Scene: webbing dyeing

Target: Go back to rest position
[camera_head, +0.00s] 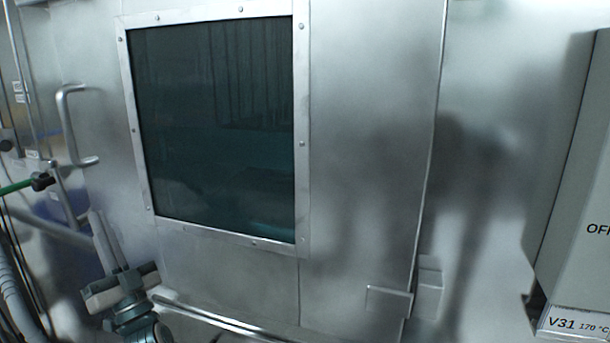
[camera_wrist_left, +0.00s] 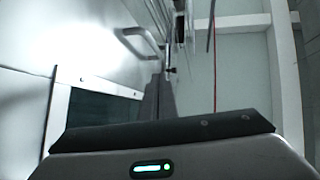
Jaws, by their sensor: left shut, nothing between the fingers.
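My left gripper (camera_head: 106,243) is at the lower left of the head view, in front of the steel machine. Its fingers point up, are closed together and hold nothing. In the left wrist view the closed fingers (camera_wrist_left: 160,97) stick up behind the dark gripper body. My right gripper is not in view.
A steel door (camera_head: 370,130) with a dark framed window (camera_head: 215,125) fills most of the head view. A metal handle (camera_head: 68,125) sticks out at the left; it also shows in the wrist view (camera_wrist_left: 140,42). A grey box (camera_head: 575,190) stands at the right. Pipes and cables (camera_head: 20,270) run at the far left.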

